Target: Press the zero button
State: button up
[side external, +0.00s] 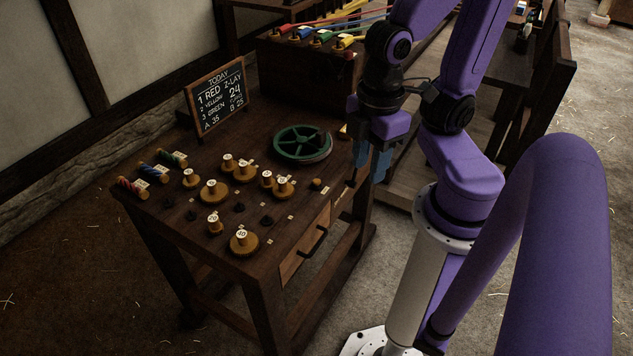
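No button marked zero can be made out at this size. A small brass knob (317,184) stands near the right edge of the wooden table (150,205). A small brass piece (343,131) shows by the right edge further back, partly beside my arm. My gripper (364,178) has blue fingers and points down at the table's right edge, to the right of the brass knob. It seems apart from the knob. I cannot tell whether the fingers are open or shut, and I see nothing held.
A green wheel (301,142) lies on the table. A chalkboard (216,98) stands at the back left. A drawer (305,247) is below the front-right edge.

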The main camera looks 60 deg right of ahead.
grip_shut()
dwell(1.4)
